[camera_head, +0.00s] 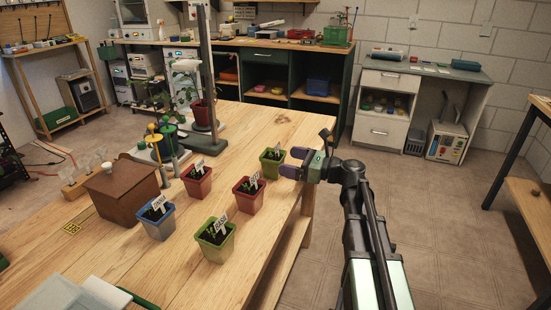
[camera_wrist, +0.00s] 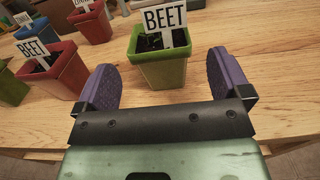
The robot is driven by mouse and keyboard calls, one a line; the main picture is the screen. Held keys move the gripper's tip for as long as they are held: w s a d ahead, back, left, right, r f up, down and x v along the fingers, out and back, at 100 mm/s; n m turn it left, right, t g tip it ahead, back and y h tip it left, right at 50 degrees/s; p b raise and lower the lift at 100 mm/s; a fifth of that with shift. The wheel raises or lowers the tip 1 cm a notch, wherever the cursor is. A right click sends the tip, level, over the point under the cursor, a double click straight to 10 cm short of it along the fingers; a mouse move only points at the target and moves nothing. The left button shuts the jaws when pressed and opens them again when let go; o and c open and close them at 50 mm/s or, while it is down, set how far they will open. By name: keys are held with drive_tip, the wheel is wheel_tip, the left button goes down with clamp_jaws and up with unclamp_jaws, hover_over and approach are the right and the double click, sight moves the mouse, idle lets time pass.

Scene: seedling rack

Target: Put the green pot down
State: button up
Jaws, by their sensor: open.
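A green pot (camera_head: 272,162) with dark soil, small seedlings and a white label stands upright on the wooden table near its right edge. In the wrist view the green pot (camera_wrist: 163,72) carries a BEET label. My gripper (camera_head: 291,162) is just right of this pot, low over the table edge. Its two purple fingers are apart in the wrist view (camera_wrist: 162,66), one on each side of the pot's near part, with visible gaps to it. The jaws are open and hold nothing. A second green pot (camera_head: 215,241) stands nearer the front.
Red pots (camera_head: 248,196) (camera_head: 196,182) and a blue pot (camera_head: 159,221) stand to the left on the table (camera_head: 270,125). A brown box (camera_head: 121,190) and a stand (camera_head: 205,120) are farther left. Bare wood lies behind the green pot.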

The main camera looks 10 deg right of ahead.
drive_tip(key=v, duration=0.5)
drive_tip(key=shift+s+d, duration=0.2)
drive_tip(key=shift+d, duration=0.1)
